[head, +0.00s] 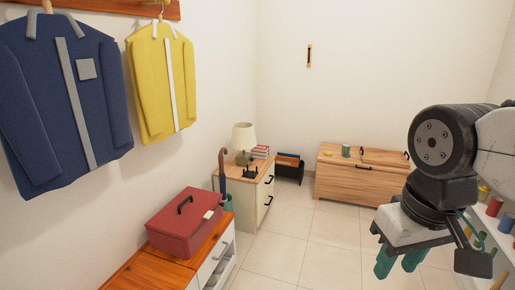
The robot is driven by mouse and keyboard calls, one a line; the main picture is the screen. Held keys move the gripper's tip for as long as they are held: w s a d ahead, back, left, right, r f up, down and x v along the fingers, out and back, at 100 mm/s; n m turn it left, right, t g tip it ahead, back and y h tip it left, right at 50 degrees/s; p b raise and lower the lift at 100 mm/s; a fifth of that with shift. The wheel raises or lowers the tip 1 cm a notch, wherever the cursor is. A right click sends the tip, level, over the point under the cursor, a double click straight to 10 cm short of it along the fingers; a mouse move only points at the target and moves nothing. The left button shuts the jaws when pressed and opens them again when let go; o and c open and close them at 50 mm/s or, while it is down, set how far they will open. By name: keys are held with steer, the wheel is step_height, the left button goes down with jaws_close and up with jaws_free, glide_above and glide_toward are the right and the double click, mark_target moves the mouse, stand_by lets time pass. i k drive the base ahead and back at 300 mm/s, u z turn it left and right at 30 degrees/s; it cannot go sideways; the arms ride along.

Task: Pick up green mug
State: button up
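A small green mug (346,150) stands upright on top of the wooden chest (345,187) against the far wall. It is small in the head view and I cannot make out its handle. My gripper (398,269) hangs at the lower right, much nearer to me than the chest. Its two teal fingers point down with a gap between them, and nothing shows between them. The gripper is well apart from the mug.
A yellow object (328,154) and a wooden tray (385,157) share the chest top. A lamp (243,138) and books stand on a cabinet. A red box (186,223) sits on the near-left bench. A shelf (493,207) with small items lines the right. The middle tiles (325,229) are clear.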

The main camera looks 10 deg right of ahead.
mark_target(346, 148)
steer(key=z, duration=0.55)
steer(key=i, duration=1.95)
steer(key=z, duration=0.4)
steer(key=i, duration=1.95)
steer(key=u, duration=0.4)
steer(key=i, duration=0.75)
steer(key=u, duration=0.1)
